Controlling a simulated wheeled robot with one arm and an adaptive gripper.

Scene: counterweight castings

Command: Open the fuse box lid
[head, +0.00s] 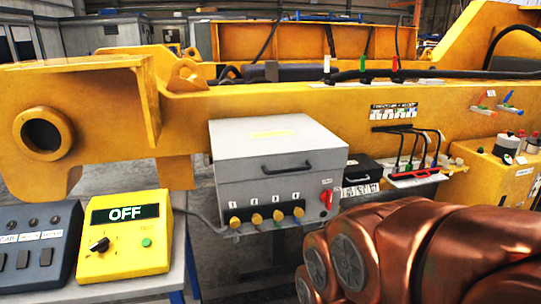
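A grey metal box (277,180), which looks like the fuse box, stands in the middle of the head view in front of the yellow beam. Its lid (265,138) is shut and has a yellow label on top. A dark handle (288,170) is on the upper front. Below it are several brass knobs (278,216) on a black numbered strip, and a red switch (326,198) at the right corner. I cannot make out my gripper. A large copper-coloured shape (430,245) with round grey ends fills the lower right; I cannot tell whether it is part of my arm.
A yellow control box (128,255) reading OFF and a dark switch panel (35,250) sit at the lower left. A small black case (363,171) and a red-edged rack with cables (412,178) are right of the grey box. The long yellow beam (180,110) runs behind.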

